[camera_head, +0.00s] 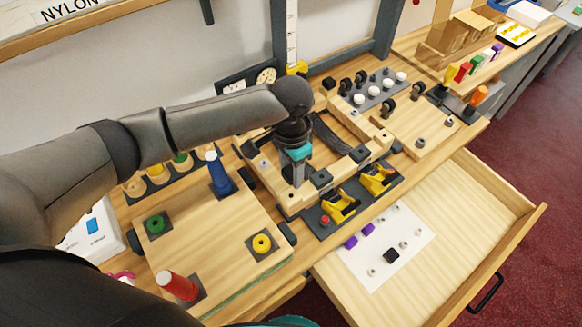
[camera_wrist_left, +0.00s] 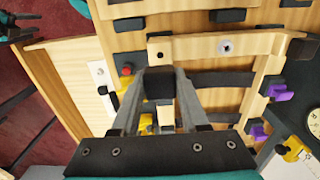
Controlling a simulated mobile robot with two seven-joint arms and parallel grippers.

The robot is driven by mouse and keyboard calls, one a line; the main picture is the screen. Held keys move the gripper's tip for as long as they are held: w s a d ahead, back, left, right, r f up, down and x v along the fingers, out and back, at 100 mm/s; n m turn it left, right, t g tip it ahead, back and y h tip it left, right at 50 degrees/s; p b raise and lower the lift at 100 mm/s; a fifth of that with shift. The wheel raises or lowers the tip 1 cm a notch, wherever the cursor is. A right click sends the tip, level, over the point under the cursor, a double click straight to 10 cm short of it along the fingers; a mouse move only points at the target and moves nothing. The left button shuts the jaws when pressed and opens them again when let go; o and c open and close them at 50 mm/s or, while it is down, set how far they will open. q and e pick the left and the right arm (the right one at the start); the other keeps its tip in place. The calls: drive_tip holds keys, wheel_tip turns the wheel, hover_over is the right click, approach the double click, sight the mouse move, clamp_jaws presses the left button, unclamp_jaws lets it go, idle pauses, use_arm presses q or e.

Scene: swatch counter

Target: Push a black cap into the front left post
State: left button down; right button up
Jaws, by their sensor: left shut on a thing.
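My left gripper (camera_head: 296,176) is over the near left part of a light wooden frame (camera_head: 287,199). In the left wrist view the fingers (camera_wrist_left: 158,92) are shut on a black cap (camera_wrist_left: 158,82). Just beyond the held cap in that view is a wooden block with a small dark hole (camera_wrist_left: 159,55); I cannot tell whether the cap touches it. A silver bolt head (camera_wrist_left: 225,46) shows on the frame. In the head view the fingers hide the held cap and the wood under it. Other black caps sit on the front rail (camera_head: 321,178).
Yellow clamps (camera_head: 340,208) stand in front of the frame. An open drawer (camera_head: 470,215) holds a white sheet with small parts.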

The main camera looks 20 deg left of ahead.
use_arm(q)
drive_tip(key=shift+f+b, duration=2.15)
drive_tip(key=shift+b, duration=0.6)
drive_tip(key=shift+f, duration=0.8)
drive_tip(key=shift+p, duration=0.7)
